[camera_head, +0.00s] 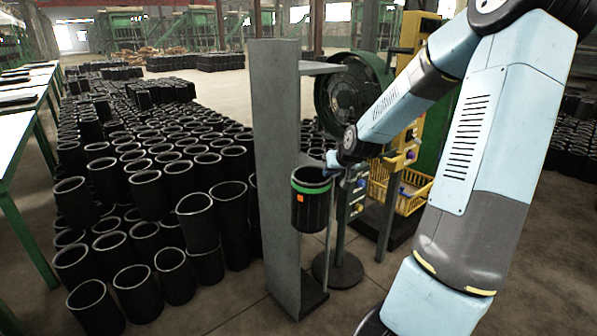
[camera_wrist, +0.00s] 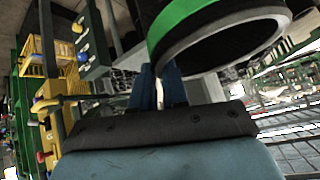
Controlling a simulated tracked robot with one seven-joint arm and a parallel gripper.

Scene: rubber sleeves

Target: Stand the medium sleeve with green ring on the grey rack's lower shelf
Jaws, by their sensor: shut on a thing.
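The black sleeve with the green ring (camera_head: 311,208) is upright in the head view, with the ring near its top and an orange mark below it. My gripper (camera_head: 337,168) is shut on its rim from the right. The grey rack (camera_head: 272,150) stands just behind and left of the sleeve. Its lower shelf (camera_head: 312,297) is near the floor, well below the sleeve. In the wrist view the sleeve (camera_wrist: 225,42) fills the top, and my blue fingers (camera_wrist: 160,88) meet its edge. How the fingers sit inside the rim is hidden.
The rack's upper shelf (camera_head: 318,68) juts out above the sleeve. Many plain black sleeves (camera_head: 140,200) crowd the floor to the left. A green post machine (camera_head: 345,95) and a yellow basket (camera_head: 402,187) stand close behind and to the right.

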